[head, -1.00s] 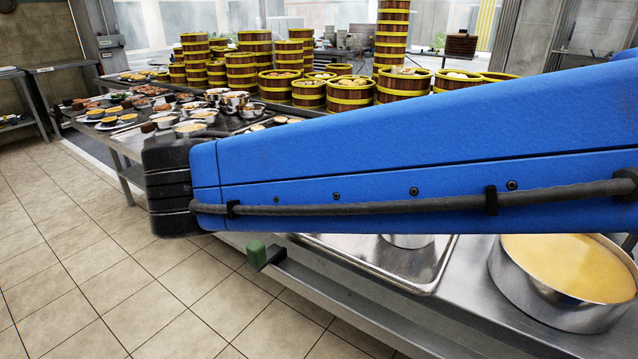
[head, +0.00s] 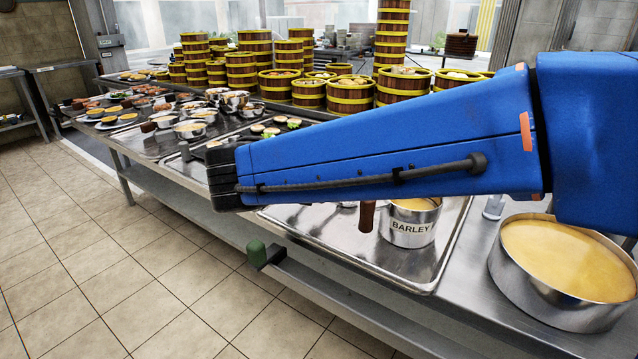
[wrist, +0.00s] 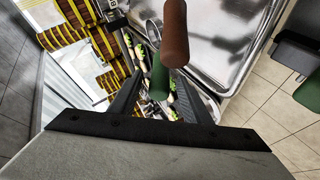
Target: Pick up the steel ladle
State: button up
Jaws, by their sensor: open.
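In the wrist view my gripper (wrist: 156,92) is open, its two dark fingers spread. A green handle-like piece (wrist: 158,78) shows in the gap between them; I cannot tell whether it is between the fingers or beyond them. A brown handle (wrist: 174,35) stands just past the fingertips, to their right. It also shows in the head view (head: 367,215), hanging below my blue arm beside the barley pot. I cannot tell which handle belongs to the steel ladle; no ladle bowl shows clearly.
A steel pot labelled BARLEY (head: 411,225) stands on a metal tray (head: 440,262). A large pan of yellow liquid (head: 565,258) is at the right. Bamboo steamer towers (head: 243,70) and several dishes (head: 118,119) fill the counter behind. Open tiled floor (head: 70,260) lies left.

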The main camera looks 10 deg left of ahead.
jog(key=shift+w+f, duration=0.1)
jog(key=shift+w, duration=0.2)
grip_shut()
jog(key=shift+r, duration=0.5)
jog(key=r, duration=0.1)
jog(key=s+r, duration=0.1)
jog(key=shift+a+r, duration=0.2)
jog(key=shift+r, duration=0.15)
jog(key=s+a, duration=0.3)
jog(key=s, duration=0.5)
jog(key=s+a, duration=0.3)
jog(key=s, duration=0.4)
jog(key=shift+s+a, duration=0.25)
jog(key=shift+s, duration=0.15)
jog(key=shift+f, duration=0.1)
